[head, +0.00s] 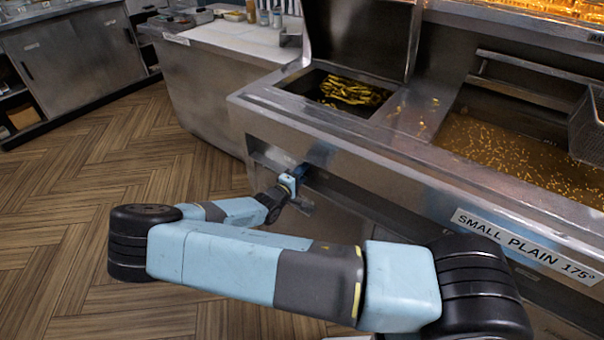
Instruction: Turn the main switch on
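My gripper (299,173) is small in the head view, at the far end of my light-blue arm. It is at the front of the steel frying range (345,150), at the recess below the overhanging top edge. Its fingers are dark and blend into the shadow there. I cannot tell whether they are apart, or whether they touch anything. I cannot make out the main switch. It may be hidden behind my gripper or in the shaded recess.
Chips lie in an open bin (318,77) with a raised lid, left of the oil vat (520,150) and its basket (588,130). A label (525,246) reads "SMALL PLAIN 175°". A counter (205,90) stands behind. The wooden floor (90,200) at left is clear.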

